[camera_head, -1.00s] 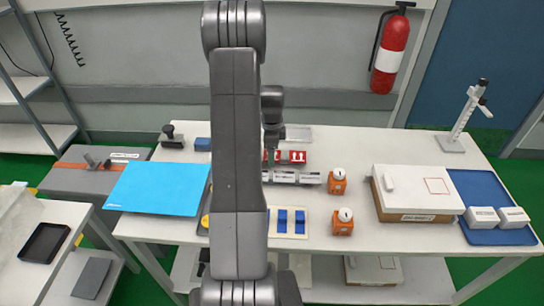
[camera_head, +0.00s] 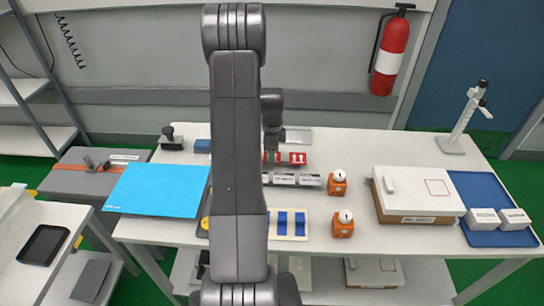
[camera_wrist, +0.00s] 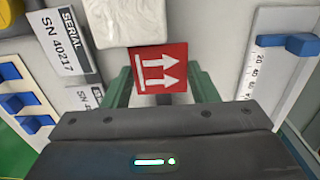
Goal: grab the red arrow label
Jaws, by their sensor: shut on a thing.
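In the wrist view the red arrow label (camera_wrist: 160,68), a red square face with two white arrows, sits between the green fingers of my gripper (camera_wrist: 161,82). The fingers are shut on it at its two sides. In the head view my gripper (camera_head: 272,148) is over the back middle of the table, partly behind my arm.
White serial labels (camera_head: 291,180) lie in front of the red pieces. Orange containers (camera_head: 337,187) stand to the right, then a white-lidded box (camera_head: 417,190) and a blue tray (camera_head: 477,187). A blue sheet (camera_head: 157,190) lies left. Blue pieces on a pale holder (camera_head: 291,237) are in front.

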